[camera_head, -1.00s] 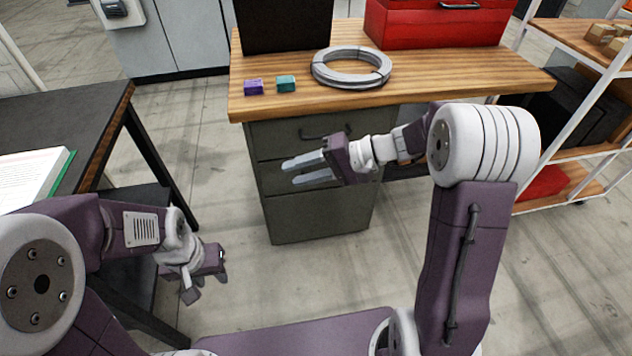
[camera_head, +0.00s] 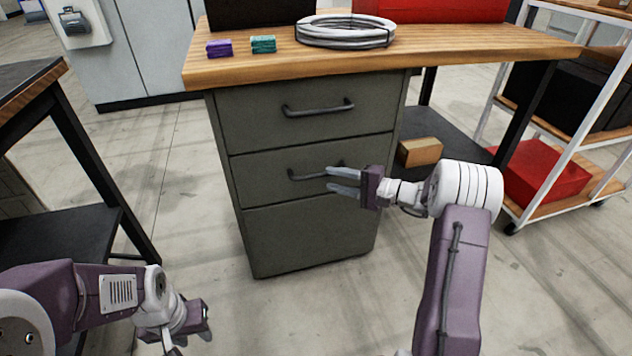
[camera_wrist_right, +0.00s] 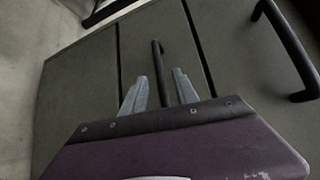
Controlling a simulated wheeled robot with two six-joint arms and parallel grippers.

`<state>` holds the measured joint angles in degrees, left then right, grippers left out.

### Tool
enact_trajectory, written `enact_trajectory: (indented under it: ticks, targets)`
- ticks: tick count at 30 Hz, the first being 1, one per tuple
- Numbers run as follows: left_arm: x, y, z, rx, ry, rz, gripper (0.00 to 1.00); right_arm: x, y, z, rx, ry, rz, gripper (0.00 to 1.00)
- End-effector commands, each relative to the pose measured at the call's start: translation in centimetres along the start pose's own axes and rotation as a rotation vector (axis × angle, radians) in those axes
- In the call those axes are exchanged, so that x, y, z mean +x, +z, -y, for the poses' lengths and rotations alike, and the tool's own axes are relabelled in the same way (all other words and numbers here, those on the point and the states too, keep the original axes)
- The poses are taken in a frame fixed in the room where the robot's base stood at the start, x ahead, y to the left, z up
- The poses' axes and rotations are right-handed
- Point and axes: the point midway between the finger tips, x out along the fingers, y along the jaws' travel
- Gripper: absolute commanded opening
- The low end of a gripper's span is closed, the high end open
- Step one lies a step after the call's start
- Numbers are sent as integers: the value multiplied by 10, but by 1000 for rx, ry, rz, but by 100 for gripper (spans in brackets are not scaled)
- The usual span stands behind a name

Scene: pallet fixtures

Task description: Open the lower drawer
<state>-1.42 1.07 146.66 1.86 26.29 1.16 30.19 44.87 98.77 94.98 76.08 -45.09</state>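A grey drawer cabinet (camera_head: 312,235) stands under the wooden workbench. Its upper drawer (camera_head: 300,108) has a dark bar handle (camera_head: 318,107), and the drawer below (camera_head: 262,172) has another bar handle (camera_head: 300,176). Both drawers look closed. My right gripper (camera_head: 343,182) is open in front of the right end of the lower handle. In the right wrist view, the lower handle (camera_wrist_right: 157,62) runs toward the gap between the open fingers (camera_wrist_right: 160,90); contact cannot be told. My left gripper (camera_head: 205,322) is low at the left, away from the cabinet; its fingers look spread.
The wooden bench top (camera_head: 440,55) carries a cable coil (camera_head: 345,32), a purple block (camera_head: 219,48) and a teal block (camera_head: 263,44). A cardboard box (camera_head: 420,152) sits right of the cabinet. A shelf with a red box (camera_head: 540,170) stands further right. Floor before the cabinet is clear.

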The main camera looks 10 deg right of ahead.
Motion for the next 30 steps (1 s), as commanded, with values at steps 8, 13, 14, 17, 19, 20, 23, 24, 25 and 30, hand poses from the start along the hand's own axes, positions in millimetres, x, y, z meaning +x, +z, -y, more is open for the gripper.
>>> enact_trajectory:
  ticks: [8,13,14,17,19,20,23,24,25,30]
  targets:
    - [29,3,1,0,0,1,36,54,0,-4,-2,1,3,36]
    - [31,4,1,0,0,1,36,63,0,-2,1,1,0,36]
    - [31,3,1,0,0,1,36,63,0,-1,1,1,0,36]
    - [30,3,1,0,0,1,36,63,0,-1,1,1,0,36]
    - [30,3,1,0,0,1,36,63,0,-1,1,1,0,36]
    - [30,3,1,0,0,1,36,63,0,-1,1,1,0,28]
    - [30,3,1,0,0,1,36,63,0,-1,1,1,0,0]
    - [30,3,1,0,0,1,36,63,0,-1,0,1,0,0]
    - [30,3,1,0,0,1,36,63,0,-1,0,1,0,0]
    - [31,3,1,0,0,1,36,63,0,-1,0,1,1,0]
